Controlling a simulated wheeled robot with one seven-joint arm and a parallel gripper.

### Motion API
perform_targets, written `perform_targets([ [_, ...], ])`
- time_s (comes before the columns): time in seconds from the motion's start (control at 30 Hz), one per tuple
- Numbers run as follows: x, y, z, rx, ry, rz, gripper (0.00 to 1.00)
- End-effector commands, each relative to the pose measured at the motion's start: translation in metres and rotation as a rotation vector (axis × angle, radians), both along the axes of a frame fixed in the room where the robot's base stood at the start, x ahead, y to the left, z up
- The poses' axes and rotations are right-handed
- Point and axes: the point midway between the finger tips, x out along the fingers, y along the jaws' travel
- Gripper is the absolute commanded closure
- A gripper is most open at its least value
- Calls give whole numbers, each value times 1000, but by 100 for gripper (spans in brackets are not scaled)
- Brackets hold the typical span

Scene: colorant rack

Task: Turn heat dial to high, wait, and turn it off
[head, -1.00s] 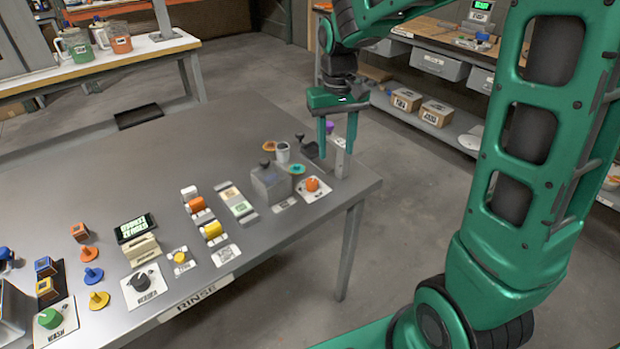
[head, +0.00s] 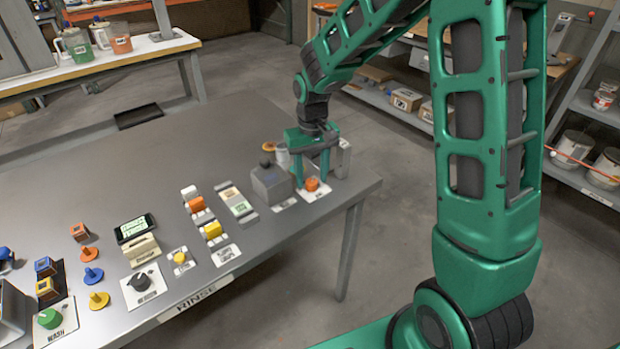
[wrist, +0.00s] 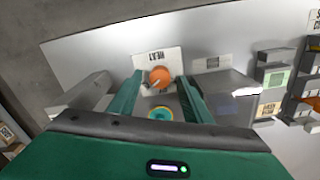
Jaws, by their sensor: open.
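The heat dial (head: 312,184) is a round orange knob on a white plate at the right end of the grey table. In the wrist view the orange dial (wrist: 160,77) sits on its plate, which reads HEAT (wrist: 158,57). My gripper (head: 313,180) is open, pointing down over the dial, with one finger on either side of it in the head view. In the wrist view the fingers (wrist: 162,84) also lie left and right of the dial. I cannot tell whether they touch it.
A grey block (head: 270,184) stands just left of the dial. A teal and yellow ring (wrist: 160,115) lies near the dial. A grey upright piece (head: 343,158) stands behind my gripper. A dark knob marked on a white plate (head: 141,284) is farther left. The table's right edge is close.

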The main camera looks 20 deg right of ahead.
Motion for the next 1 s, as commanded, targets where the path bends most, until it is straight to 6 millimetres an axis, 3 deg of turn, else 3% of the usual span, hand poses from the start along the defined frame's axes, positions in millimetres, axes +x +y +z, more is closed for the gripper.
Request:
perform_targets([
  [0.43,0,0,-11,-1,0,-1,55],
  [0.6,0,-1,-11,-1,0,-1,93],
  [0.63,0,-1,-11,0,0,-1,97],
  [1.0,0,-1,-11,-1,0,49,96],
])
